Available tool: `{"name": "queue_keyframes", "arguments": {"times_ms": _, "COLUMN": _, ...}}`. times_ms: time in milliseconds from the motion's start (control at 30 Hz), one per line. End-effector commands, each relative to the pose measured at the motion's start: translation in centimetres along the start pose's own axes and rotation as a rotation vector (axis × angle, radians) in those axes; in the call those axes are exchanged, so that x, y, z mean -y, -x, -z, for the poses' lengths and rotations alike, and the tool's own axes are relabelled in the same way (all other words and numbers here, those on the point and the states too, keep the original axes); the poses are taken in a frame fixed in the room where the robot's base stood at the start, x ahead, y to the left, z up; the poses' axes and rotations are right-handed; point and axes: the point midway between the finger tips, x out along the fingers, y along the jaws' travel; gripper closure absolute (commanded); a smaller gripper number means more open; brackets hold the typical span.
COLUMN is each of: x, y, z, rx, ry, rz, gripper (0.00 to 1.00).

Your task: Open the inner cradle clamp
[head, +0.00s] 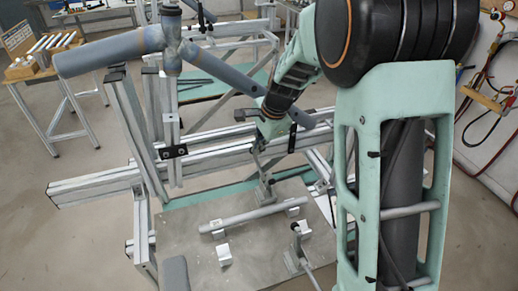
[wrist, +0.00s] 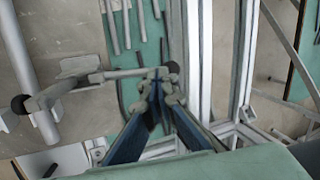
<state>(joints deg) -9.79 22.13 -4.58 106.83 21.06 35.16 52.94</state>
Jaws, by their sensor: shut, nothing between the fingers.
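A grey metal toggle clamp (head: 266,184) stands on the jig plate behind the lying tube (head: 243,220). In the wrist view the clamp (wrist: 52,92) has a bar running right to a dark round end (wrist: 172,67) and a second dark tip at left, beside the tube (wrist: 16,45). My gripper (wrist: 158,78) is shut and empty, its blue fingers together at the bar near the dark right end. Whether they touch it is unclear. In the head view my gripper (head: 261,147) is small, above the clamp. A second clamp (head: 297,251) stands in front of the tube.
Silver cradle blocks (head: 219,229) hold the tube on the grey plate (head: 190,238). Aluminium frame rails (head: 95,185) run behind it. A thick blue-grey tube frame (head: 112,50) rises at upper left. Loose rods (wrist: 112,25) lie on a green surface below.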

Motion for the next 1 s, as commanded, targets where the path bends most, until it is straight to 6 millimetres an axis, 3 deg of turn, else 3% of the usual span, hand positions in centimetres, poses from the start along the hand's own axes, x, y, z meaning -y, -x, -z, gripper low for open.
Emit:
{"name": "queue_keyframes", "arguments": {"times_ms": 767, "x": 0.1, "y": -0.8, "z": 0.1, "rx": 0.001, "ry": 0.000, "rz": -0.003, "gripper": 1.00}}
{"name": "queue_keyframes", "arguments": {"times_ms": 1000, "x": 0.6, "y": 1.2, "z": 0.6, "rx": -0.001, "ry": -0.001, "rz": 0.001, "gripper": 1.00}}
